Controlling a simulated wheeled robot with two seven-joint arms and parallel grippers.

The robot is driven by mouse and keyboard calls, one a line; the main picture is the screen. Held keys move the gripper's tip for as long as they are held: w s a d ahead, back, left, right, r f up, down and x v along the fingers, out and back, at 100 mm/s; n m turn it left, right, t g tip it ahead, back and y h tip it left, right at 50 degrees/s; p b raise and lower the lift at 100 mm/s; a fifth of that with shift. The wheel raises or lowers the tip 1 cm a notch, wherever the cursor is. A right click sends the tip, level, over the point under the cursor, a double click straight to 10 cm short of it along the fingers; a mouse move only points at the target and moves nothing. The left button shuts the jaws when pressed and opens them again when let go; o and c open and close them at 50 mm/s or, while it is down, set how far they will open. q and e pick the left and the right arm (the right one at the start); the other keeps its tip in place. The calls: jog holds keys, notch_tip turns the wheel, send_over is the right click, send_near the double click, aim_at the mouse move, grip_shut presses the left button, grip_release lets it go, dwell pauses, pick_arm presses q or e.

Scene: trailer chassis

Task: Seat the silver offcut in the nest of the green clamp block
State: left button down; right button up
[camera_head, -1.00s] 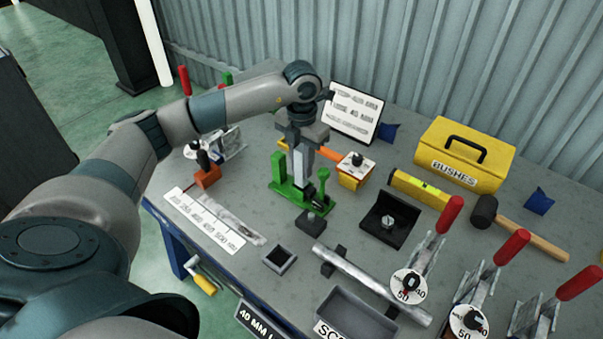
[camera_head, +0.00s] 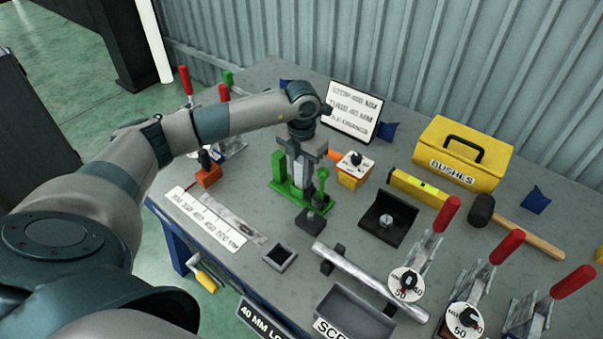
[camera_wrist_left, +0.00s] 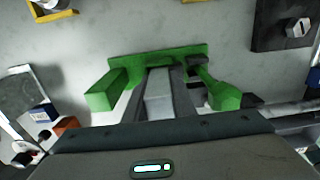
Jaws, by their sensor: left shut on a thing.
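The green clamp block (camera_head: 279,168) stands on the bench, with an upright post at its left and a green lever at its right. My left gripper (camera_head: 299,178) points down over the middle of the block, between post and lever. It is shut on the silver offcut (camera_wrist_left: 159,95), a pale bar standing between the fingers. In the left wrist view the offcut's lower end reaches in at the green block (camera_wrist_left: 150,58). Whether it touches the nest is hidden by the fingers. My right gripper is not in view.
A black fixture with a bolt (camera_head: 388,220) and an orange block with a dial (camera_head: 355,168) stand right of the clamp block. A long silver bar (camera_head: 370,283), a small dark socket (camera_head: 280,258) and a grey scrap tray (camera_head: 355,312) lie nearer. A sign (camera_head: 353,112) stands behind.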

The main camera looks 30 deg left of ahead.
aim_at(302, 160)
pick_arm(q)
jog(key=shift+f, duration=0.1)
jog(key=c, duration=1.5)
grip_release()
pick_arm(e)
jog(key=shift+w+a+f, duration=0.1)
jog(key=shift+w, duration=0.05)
pick_arm(q)
jog(key=shift+r, duration=0.25)
jog(key=shift+r, duration=0.3)
notch_tip(302, 160, up, 3)
jog(key=shift+r+b, duration=0.1)
jog(key=shift+b, duration=0.7)
notch_tip(302, 160, up, 7)
jog(key=shift+b, duration=1.05)
jog(key=shift+r, duration=0.5)
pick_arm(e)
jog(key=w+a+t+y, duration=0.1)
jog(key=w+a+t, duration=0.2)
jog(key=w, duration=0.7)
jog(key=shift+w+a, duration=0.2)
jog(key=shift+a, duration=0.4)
pick_arm(q)
jog(key=shift+r, duration=0.15)
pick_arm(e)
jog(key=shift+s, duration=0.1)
